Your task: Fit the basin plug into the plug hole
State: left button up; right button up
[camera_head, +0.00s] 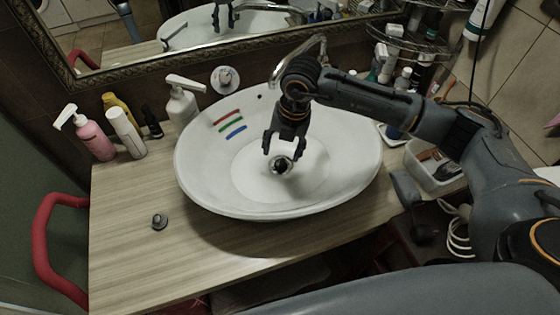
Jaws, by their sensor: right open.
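The white oval basin (345,178) stands on the counter. A small dark grey plug-like piece with a raised knob (159,221) lies on the wooden counter, left of the basin. My right gripper (283,153) points down into the basin, its fingers apart on either side above the plug hole. Whether something dark sits in the hole between the fingertips is hard to tell. My left gripper is not in view.
Bottles, among them a pink pump bottle (94,138), stand at the counter's back left. A red rail (42,240) is at the left edge. A faucet (300,55) and framed mirror are behind. The wooden counter's (130,265) front left is mostly clear.

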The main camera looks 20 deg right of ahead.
aim_at(280, 163)
jog(key=shift+w+f, duration=0.2)
jog(key=shift+f, duration=0.5)
jog(key=shift+w+f+p, duration=0.15)
jog(key=shift+f+p, duration=0.15)
jog(key=shift+p, duration=0.1)
jog(key=f, duration=0.1)
jog(key=f+p, duration=0.1)
jog(key=f, duration=0.1)
jog(key=shift+w+f+p, duration=0.2)
jog(key=shift+w+p, duration=0.1)
jog(key=shift+w, duration=0.1)
jog(key=shift+w+a+f, duration=0.1)
jog(key=shift+w+f, duration=0.05)
jog(key=shift+f, duration=0.45)
grip_shut()
